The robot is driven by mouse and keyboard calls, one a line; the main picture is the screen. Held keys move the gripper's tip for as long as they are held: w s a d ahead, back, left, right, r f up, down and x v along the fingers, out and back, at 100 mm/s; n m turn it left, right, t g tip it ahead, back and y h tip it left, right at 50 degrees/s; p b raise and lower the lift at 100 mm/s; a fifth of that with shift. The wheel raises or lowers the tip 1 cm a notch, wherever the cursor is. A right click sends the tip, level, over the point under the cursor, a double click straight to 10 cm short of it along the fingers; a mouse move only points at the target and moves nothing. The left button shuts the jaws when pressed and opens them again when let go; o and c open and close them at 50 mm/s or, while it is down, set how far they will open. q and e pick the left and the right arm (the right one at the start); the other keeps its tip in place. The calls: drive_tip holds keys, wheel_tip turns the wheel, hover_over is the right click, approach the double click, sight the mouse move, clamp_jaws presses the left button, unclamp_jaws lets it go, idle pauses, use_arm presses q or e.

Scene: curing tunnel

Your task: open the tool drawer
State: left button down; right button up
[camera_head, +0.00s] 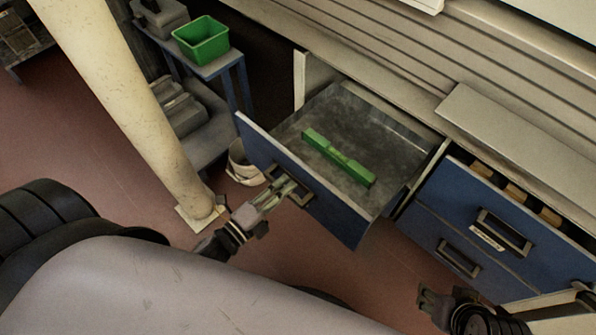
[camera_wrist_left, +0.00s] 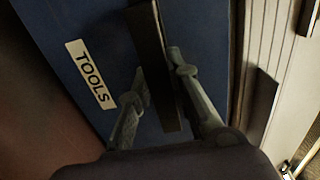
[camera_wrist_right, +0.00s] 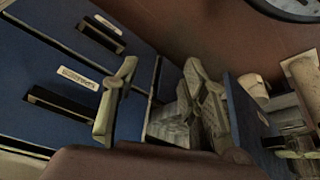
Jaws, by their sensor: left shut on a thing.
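The tool drawer (camera_head: 340,218) is pulled well out of the cabinet, with its blue front facing me and its grey inside showing. A green tool (camera_head: 338,158) lies in it. My left gripper (camera_head: 284,190) is shut on the drawer's dark handle (camera_head: 303,197). In the left wrist view, the fingers sit on both sides of the handle (camera_wrist_left: 148,50), beside a "TOOLS" label (camera_wrist_left: 90,75) on the blue front. My right gripper (camera_head: 428,297) is low at the right, apart from the drawers. Its fingers are spread and empty in the right wrist view (camera_wrist_right: 160,75).
A pale post (camera_head: 135,100) rises at left. Behind it, a blue-framed stand (camera_head: 241,80) carries a green bin (camera_head: 203,46). A white container (camera_head: 243,168) is on the reddish floor.

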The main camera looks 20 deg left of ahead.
use_arm(q)
drive_tip(key=shift+v, duration=1.5)
use_arm(e)
drive_tip(key=shift+s+d+f+g, duration=0.1)
drive_tip(key=shift+s+d+g, duration=0.1)
drive_tip(key=shift+s, duration=0.25)
drive_tip(key=shift+s+d+g, duration=0.1)
drive_tip(key=shift+s+g, duration=0.1)
drive_tip(key=shift+s, duration=0.2)
use_arm(q)
drive_tip(key=shift+a, duration=0.1)
drive_tip(key=c, duration=1.5)
unclamp_jaws()
use_arm(e)
drive_tip(key=shift+a, duration=0.1)
use_arm(q)
drive_tip(key=v, duration=1.2)
